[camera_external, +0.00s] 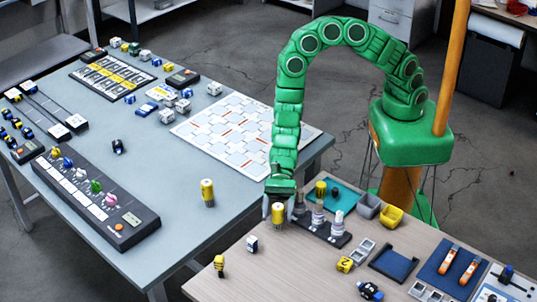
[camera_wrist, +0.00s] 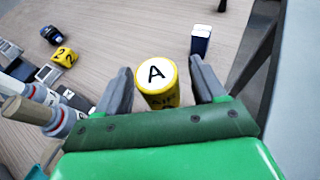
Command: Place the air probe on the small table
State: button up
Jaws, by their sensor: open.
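The air probe (camera_wrist: 157,84), a yellow cylinder with a white top marked A, stands upright on the wooden table (camera_external: 225,287). My gripper (camera_wrist: 165,85) is open, with one finger on each side of the probe and a visible gap to each. In the external view my gripper (camera_external: 277,207) reaches down at the wooden table's back left, and the probe (camera_external: 277,213) shows partly between the fingers. Another yellow cylinder (camera_external: 208,193) stands on the grey-blue table (camera_external: 185,215). I cannot tell from the pictures which table is the small one.
A dark rack with metal-and-white probes (camera_external: 318,225) stands right of my gripper. A blue-and-white piece (camera_external: 252,243) and a yellow numbered cube (camera_external: 345,265) are nearby.

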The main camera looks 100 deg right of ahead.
jog(key=v, duration=1)
jog(key=shift+d+r, duration=0.15)
jog(key=shift+d, duration=0.25)
jog(key=shift+s, duration=0.1)
